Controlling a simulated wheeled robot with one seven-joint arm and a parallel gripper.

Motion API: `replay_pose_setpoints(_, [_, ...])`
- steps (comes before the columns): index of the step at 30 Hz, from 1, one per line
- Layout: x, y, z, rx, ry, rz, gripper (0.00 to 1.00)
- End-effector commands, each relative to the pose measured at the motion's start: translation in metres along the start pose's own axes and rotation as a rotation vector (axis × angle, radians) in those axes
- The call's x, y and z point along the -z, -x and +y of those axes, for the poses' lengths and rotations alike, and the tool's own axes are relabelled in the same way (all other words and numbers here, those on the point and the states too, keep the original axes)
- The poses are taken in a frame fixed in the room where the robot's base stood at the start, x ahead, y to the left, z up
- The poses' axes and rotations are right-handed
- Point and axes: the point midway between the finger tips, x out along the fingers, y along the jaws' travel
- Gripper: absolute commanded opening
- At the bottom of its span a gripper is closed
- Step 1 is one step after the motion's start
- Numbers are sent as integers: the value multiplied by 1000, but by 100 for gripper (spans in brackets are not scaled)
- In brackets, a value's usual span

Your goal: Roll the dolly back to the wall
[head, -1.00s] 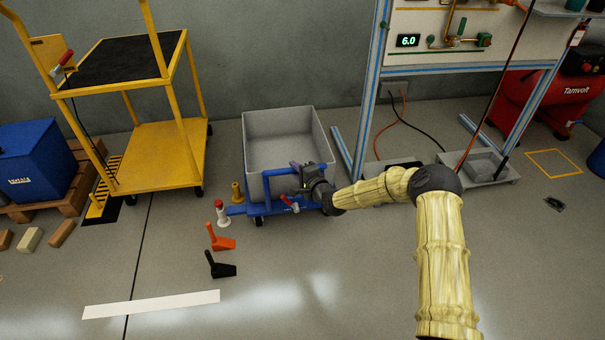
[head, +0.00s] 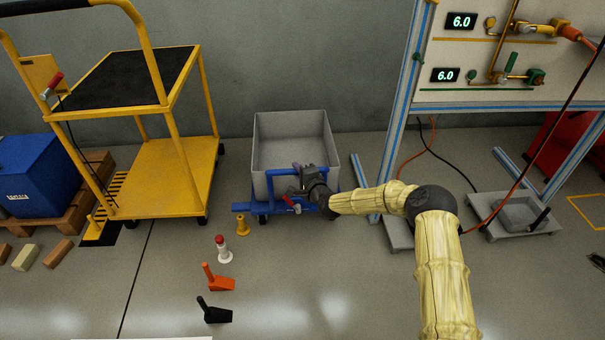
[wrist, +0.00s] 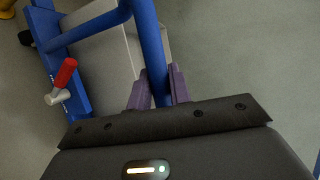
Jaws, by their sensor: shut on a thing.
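The dolly is a blue frame (head: 244,207) on wheels carrying a grey open bin (head: 261,186), with a blue push handle at its front. It stands close to the grey back wall (head: 285,90); the exact gap behind it is hidden by the bin. My gripper (head: 305,178) is shut on the dolly's blue handle. In the wrist view the purple fingers (wrist: 158,90) close around the blue handle tube (wrist: 150,48). A red-tipped lever (wrist: 63,78) sits on the dolly's blue base to the left of the fingers.
A yellow cart (head: 165,170) stands left of the dolly. A workbench frame (head: 403,130) with a grey tray (head: 515,218) stands right.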

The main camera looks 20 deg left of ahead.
Motion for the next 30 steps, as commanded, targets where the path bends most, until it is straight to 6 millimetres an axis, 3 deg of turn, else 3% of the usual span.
replay_pose_setpoints(16, [-4, -4, -1, 1, 2, 1, 0])
replay_pose_setpoints(17, [-4, -4, -1, 2, 2, 1, 24])
replay_pose_setpoints(20, [-4, -4, -1, 1, 2, 0, 41])
replay_pose_setpoints(30, [-7, -2, 0, -1, 1, -4, 41])
